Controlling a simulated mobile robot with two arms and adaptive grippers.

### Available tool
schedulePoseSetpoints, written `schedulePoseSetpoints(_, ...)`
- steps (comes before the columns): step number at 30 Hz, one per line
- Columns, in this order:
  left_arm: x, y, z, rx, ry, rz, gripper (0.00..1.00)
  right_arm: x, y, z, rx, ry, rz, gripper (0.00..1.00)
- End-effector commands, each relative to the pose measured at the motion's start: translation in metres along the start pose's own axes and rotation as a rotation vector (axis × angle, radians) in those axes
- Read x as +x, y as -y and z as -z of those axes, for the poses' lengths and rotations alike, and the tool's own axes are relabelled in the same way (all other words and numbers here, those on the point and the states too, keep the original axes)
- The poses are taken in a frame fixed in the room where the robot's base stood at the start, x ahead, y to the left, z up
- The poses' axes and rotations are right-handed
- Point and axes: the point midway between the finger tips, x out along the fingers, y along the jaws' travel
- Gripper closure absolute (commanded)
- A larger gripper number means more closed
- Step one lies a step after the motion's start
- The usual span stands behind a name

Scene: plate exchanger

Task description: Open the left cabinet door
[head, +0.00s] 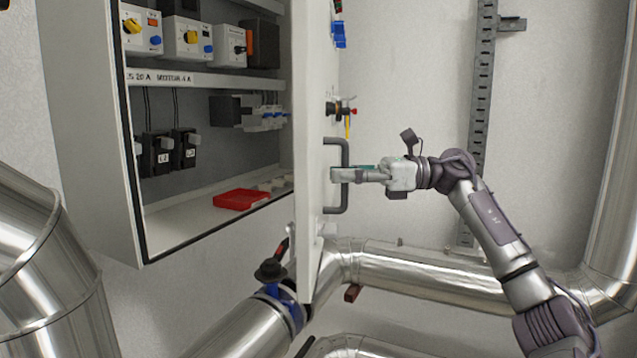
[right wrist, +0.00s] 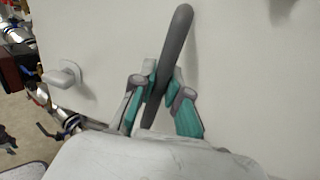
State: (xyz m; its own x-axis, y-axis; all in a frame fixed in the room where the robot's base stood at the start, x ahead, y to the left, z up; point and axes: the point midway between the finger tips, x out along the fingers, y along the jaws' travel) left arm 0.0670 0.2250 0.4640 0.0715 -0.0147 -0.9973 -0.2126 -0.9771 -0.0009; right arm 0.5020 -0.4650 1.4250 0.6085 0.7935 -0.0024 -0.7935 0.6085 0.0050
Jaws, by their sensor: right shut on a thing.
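The cabinet door (head: 311,95) stands wide open in the head view, seen nearly edge-on at the right side of the cabinet (head: 85,110). A dark grey bar handle (head: 346,153) is on its outer face. My right gripper (head: 345,174) reaches in from the right and is shut on the handle near its middle. In the right wrist view the teal-padded fingers (right wrist: 172,105) lie on both sides of the handle (right wrist: 177,45). My left gripper is not in view.
Inside the cabinet are switches (head: 187,38), black breakers (head: 165,152) and a red tray (head: 240,199) on its floor. Shiny pipes (head: 420,262) run below the door, with a blue valve (head: 284,297). A slotted rail (head: 482,100) is on the wall behind.

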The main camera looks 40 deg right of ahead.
Motion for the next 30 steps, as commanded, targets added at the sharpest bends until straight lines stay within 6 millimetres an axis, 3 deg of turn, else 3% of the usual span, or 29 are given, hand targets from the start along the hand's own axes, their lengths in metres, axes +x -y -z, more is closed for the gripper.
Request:
schedulePoseSetpoints(3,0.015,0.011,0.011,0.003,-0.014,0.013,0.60,-0.035,0.001,0.002,-0.004,0.007,-0.002,1.00)
schedulePoseSetpoints(9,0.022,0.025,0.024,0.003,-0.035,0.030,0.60,-0.068,-0.003,-0.001,-0.005,0.009,-0.006,1.00)
schedulePoseSetpoints(20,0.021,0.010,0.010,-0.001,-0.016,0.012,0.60,-0.071,-0.004,-0.002,-0.006,0.008,-0.010,1.00)
schedulePoseSetpoints(21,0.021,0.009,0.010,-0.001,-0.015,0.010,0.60,-0.071,-0.004,-0.002,-0.006,0.008,-0.010,0.81)
schedulePoseSetpoints(25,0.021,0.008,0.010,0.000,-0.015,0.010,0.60,-0.071,-0.004,-0.002,-0.005,0.007,-0.011,0.60)
schedulePoseSetpoints(30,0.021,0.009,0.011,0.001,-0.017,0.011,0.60,-0.071,-0.004,-0.001,-0.005,0.005,-0.012,0.60)
